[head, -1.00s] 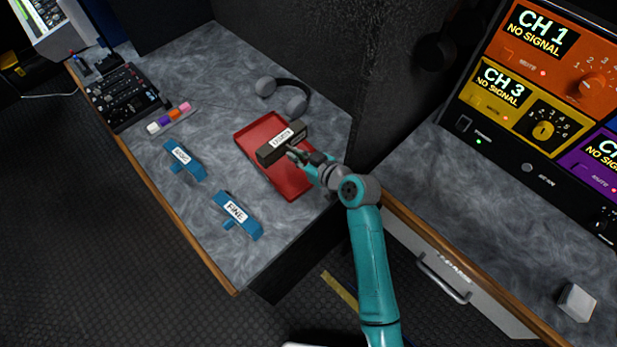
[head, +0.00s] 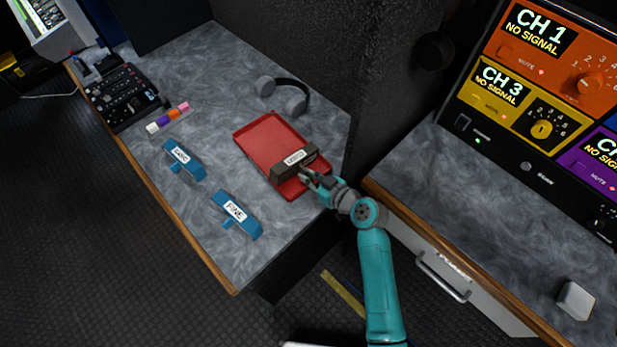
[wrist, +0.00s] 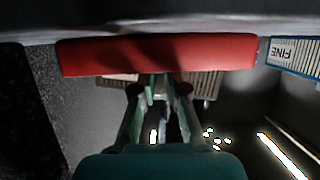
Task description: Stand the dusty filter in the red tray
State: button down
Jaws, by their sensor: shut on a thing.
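The dusty filter (head: 283,172) is a dark brown block with a white label, upside down in neither view as far as I can tell. My gripper (head: 306,173) is shut on it from the right. It is over the near end of the red tray (head: 262,140) in the head view; I cannot tell whether it touches the tray floor. In the wrist view the red tray (wrist: 160,52) spans the top, and a pleated part of the filter (wrist: 207,84) shows beside my gripper's fingers (wrist: 160,88). The fingers hide its middle.
Two blue filters, one (head: 184,160) with a hard-to-read label and one marked FINE (head: 236,213), lie left of the tray. Headphones (head: 292,97) lie behind it. A dark wall (head: 385,80) rises to the right. The tray's far half is empty.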

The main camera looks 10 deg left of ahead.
jog(key=shift+s+f, duration=0.2)
jog(key=shift+f, duration=0.4)
jog(key=c, duration=1.3)
grip_release()
jog(key=shift+o, duration=0.2)
jog(key=shift+f, duration=0.1)
jog(key=shift+s, duration=0.1)
jog(key=v, duration=1.2)
jog(key=shift+r, duration=0.4)
